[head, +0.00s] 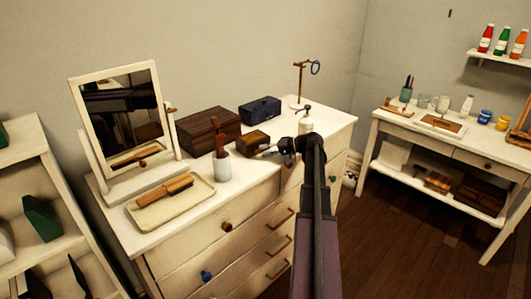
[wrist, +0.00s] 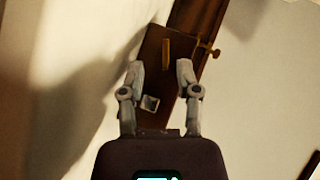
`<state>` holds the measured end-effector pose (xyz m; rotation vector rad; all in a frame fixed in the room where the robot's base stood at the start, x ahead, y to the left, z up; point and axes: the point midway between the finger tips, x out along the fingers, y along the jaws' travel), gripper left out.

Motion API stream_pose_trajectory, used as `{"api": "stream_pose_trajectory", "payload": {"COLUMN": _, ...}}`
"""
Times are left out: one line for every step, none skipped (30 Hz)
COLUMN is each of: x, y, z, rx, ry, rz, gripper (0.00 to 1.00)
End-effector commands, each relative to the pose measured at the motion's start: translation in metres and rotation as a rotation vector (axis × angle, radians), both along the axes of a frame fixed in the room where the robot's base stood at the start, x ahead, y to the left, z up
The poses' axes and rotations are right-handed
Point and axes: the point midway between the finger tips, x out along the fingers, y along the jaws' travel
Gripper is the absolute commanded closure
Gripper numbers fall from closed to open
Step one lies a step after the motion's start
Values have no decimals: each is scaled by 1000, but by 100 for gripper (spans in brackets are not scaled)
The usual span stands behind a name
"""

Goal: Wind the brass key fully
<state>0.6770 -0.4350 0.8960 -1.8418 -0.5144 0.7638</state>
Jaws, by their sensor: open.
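A small dark brown box (head: 253,140) sits on the white dresser top; it shows from close above in the wrist view (wrist: 156,80). A brass key (wrist: 209,49) with a short crossbar sticks out at the box's right side in the wrist view. In the head view I cannot make the key out for certain. My gripper (wrist: 161,68) is open, its two grey fingers apart over the box, with nothing between them that I can see held. The key is beyond and right of the right fingertip. In the head view my gripper (head: 272,150) is just right of the box.
A wooden chest (head: 207,134) and a blue case (head: 260,109) stand behind the box. A cup with a brush (head: 220,167) and a tray (head: 148,212) are to the left. A white bottle (head: 306,125) and a ring stand (head: 300,85) are behind my gripper.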

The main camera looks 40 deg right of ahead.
Motion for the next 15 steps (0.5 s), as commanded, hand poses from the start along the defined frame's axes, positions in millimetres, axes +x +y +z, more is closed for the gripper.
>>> {"api": "stream_pose_trajectory", "payload": {"x": 1, "y": 1, "z": 0, "rx": 0, "ry": 0, "rz": 0, "gripper": 57}}
{"api": "stream_pose_trajectory", "payload": {"x": 1, "y": 1, "z": 0, "rx": 0, "ry": 0, "rz": 0, "gripper": 57}}
{"api": "stream_pose_trajectory", "payload": {"x": 1, "y": 1, "z": 0, "rx": 0, "ry": 0, "rz": 0, "gripper": 57}}
{"api": "stream_pose_trajectory", "payload": {"x": 1, "y": 1, "z": 0, "rx": 0, "ry": 0, "rz": 0, "gripper": 57}}
{"api": "stream_pose_trajectory", "payload": {"x": 1, "y": 1, "z": 0, "rx": 0, "ry": 0, "rz": 0, "gripper": 57}}
{"api": "stream_pose_trajectory", "payload": {"x": 1, "y": 1, "z": 0, "rx": 0, "ry": 0, "rz": 0, "gripper": 57}}
{"api": "stream_pose_trajectory", "payload": {"x": 1, "y": 1, "z": 0, "rx": 0, "ry": 0, "rz": 0, "gripper": 57}}
{"api": "stream_pose_trajectory", "payload": {"x": 1, "y": 1, "z": 0, "rx": 0, "ry": 0, "rz": 0, "gripper": 57}}
{"api": "stream_pose_trajectory", "payload": {"x": 1, "y": 1, "z": 0, "rx": 0, "ry": 0, "rz": 0, "gripper": 57}}
{"api": "stream_pose_trajectory", "payload": {"x": 1, "y": 1, "z": 0, "rx": 0, "ry": 0, "rz": 0, "gripper": 60}}
{"api": "stream_pose_trajectory", "payload": {"x": 1, "y": 1, "z": 0, "rx": 0, "ry": 0, "rz": 0, "gripper": 69}}
{"api": "stream_pose_trajectory", "payload": {"x": 1, "y": 1, "z": 0, "rx": 0, "ry": 0, "rz": 0, "gripper": 81}}
{"api": "stream_pose_trajectory", "payload": {"x": 1, "y": 1, "z": 0, "rx": 0, "ry": 0, "rz": 0, "gripper": 90}}
{"api": "stream_pose_trajectory", "payload": {"x": 1, "y": 1, "z": 0, "rx": 0, "ry": 0, "rz": 0, "gripper": 99}}
{"api": "stream_pose_trajectory", "payload": {"x": 1, "y": 1, "z": 0, "rx": 0, "ry": 0, "rz": 0, "gripper": 100}}
